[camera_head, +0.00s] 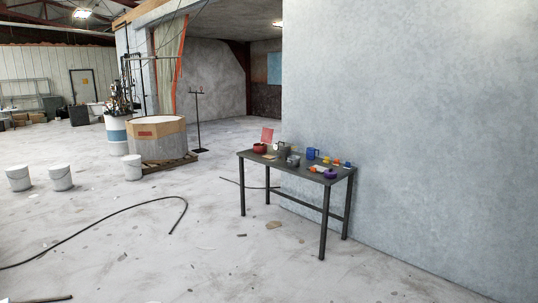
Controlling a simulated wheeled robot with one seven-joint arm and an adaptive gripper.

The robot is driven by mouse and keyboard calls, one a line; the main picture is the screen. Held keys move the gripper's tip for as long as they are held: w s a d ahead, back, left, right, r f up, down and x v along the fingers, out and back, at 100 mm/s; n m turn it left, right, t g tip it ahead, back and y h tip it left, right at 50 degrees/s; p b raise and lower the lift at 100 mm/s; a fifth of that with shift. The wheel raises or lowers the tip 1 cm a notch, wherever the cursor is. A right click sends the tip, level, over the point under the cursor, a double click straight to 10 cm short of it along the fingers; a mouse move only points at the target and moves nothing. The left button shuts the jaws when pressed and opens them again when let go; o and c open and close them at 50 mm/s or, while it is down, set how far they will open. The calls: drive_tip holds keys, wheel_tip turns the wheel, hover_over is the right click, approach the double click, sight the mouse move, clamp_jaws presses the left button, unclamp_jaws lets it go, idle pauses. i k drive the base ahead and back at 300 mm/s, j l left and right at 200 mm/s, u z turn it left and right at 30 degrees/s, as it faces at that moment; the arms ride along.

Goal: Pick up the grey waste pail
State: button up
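A dark workbench (257,157) with thin legs stands against the pale wall at the right of centre. A small grey container (293,161) sits near the middle of its top among other items; it may be the grey waste pail, but it is too small to be sure. A red bowl-like item (260,148) stands at the left end, a blue mug (312,153) behind the middle, and a purple item (330,173) at the front right. My gripper is not in view.
White buckets (61,178) stand on the floor at left, and another (132,167) beside a large octagonal container (158,137) on a pallet. A black hose (110,212) curves across the floor. Floor before the bench is mostly clear, with small scraps.

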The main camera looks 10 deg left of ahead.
sight(294, 160)
drive_tip(key=i+u, duration=0.3)
drive_tip(key=i, duration=1.1)
drive_tip(key=i+u, duration=0.15)
drive_tip(key=i, duration=0.4)
drive_tip(key=i+u, duration=0.1)
drive_tip(key=i, duration=0.45)
drive_tip(key=i+u, duration=0.15)
drive_tip(key=i, duration=0.4)
drive_tip(key=i+l+u, duration=0.1)
drive_tip(key=i, duration=0.45)
drive_tip(key=i+l+u, duration=0.15)
drive_tip(key=i, duration=0.35)
drive_tip(key=i+z, duration=0.15)
drive_tip(key=i, duration=0.4)
drive_tip(key=i+j+z, duration=0.1)
drive_tip(key=i, duration=0.45)
drive_tip(key=i+j+z, duration=0.15)
drive_tip(key=i, duration=0.45)
drive_tip(key=i+z, duration=0.7)
drive_tip(key=z, duration=0.15)
drive_tip(key=i+j+z, duration=0.25)
drive_tip(key=z, duration=0.15)
drive_tip(key=i+j+z, duration=0.3)
drive_tip(key=z, duration=0.15)
